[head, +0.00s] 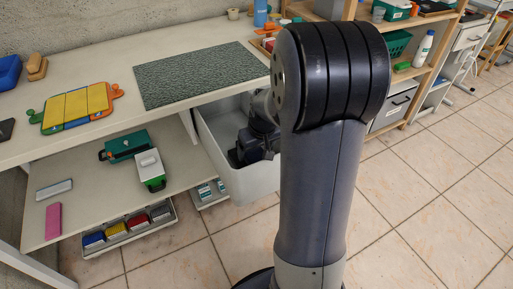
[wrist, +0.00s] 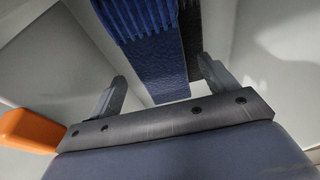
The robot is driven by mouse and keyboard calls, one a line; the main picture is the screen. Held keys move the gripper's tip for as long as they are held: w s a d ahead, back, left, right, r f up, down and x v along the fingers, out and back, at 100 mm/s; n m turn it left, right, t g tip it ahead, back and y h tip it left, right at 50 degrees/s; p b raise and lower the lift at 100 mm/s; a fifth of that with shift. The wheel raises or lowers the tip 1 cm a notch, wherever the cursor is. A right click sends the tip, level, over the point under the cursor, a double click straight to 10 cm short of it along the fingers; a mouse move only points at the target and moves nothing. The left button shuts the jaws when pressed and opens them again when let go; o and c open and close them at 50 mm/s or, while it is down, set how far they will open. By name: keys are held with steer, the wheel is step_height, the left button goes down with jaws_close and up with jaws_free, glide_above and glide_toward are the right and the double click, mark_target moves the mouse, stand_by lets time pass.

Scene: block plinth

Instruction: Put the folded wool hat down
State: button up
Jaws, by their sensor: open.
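The folded wool hat (wrist: 150,45) appears to be the blue ribbed piece in the wrist view, with a dark grey strip along its right side. My gripper (wrist: 162,72) is open, its two fingers spread to either side of the hat's near end. I cannot tell whether they touch it. In the head view my gripper (head: 252,150) is down inside a white bin (head: 252,187) beside the table. The hat is hidden there by the bin and my arm.
An orange thing (wrist: 30,131) lies at the left in the wrist view, close to my gripper. The bin's pale walls surround it. The table (head: 120,75) holds a grey-green mat (head: 200,73) and a yellow board (head: 78,107). A low shelf (head: 100,190) holds green cases.

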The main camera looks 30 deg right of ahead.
steer(key=p+v, duration=0.2)
steer(key=v, duration=1.1)
steer(key=shift+p, duration=0.4)
steer(key=shift+w, duration=0.1)
